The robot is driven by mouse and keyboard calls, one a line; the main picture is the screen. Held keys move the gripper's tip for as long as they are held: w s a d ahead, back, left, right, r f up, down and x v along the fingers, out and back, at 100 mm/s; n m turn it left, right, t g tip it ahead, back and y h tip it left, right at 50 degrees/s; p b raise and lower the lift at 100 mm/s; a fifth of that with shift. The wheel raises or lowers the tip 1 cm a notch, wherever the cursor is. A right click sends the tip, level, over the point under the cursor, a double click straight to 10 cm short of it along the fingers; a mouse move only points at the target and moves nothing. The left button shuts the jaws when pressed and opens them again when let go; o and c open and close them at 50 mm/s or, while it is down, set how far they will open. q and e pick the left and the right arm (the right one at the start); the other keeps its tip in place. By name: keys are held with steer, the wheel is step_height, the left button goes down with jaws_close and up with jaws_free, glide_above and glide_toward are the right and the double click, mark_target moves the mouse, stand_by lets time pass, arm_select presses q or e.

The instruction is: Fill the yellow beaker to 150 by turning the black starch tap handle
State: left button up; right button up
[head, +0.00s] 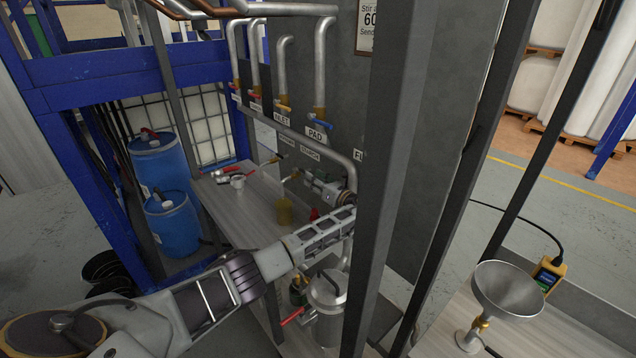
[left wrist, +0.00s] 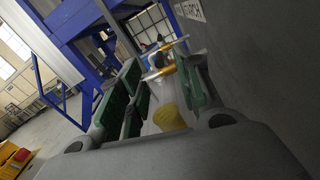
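The yellow beaker (head: 284,211) stands on the wooden bench below the taps. It also shows between my fingers in the left wrist view (left wrist: 168,118). The starch label (head: 309,156) is on the grey panel, and a brass-coloured tap (head: 294,175) sticks out below it. In the left wrist view the tap (left wrist: 160,72) lies just beyond my fingertips; I cannot make out its black handle. My left gripper (head: 314,181) is beside the tap, close to the panel. In the left wrist view its green-padded fingers (left wrist: 158,82) are apart with nothing gripped. My right gripper is not in view.
A grey upright post (head: 385,170) stands right of my left arm. Labelled pipes with coloured valves (head: 320,124) run above the bench (head: 225,205). A lidded metal pot (head: 328,292) is below. A steel funnel (head: 507,289) is at right.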

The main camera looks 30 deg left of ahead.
mark_target(304, 172)
arm_select(q)
steer(key=shift+b+x, duration=0.4)
steer(key=shift+x, duration=2.85)
steer(key=shift+c, duration=0.4)
jaws_close()
steer(key=shift+f, duration=0.1)
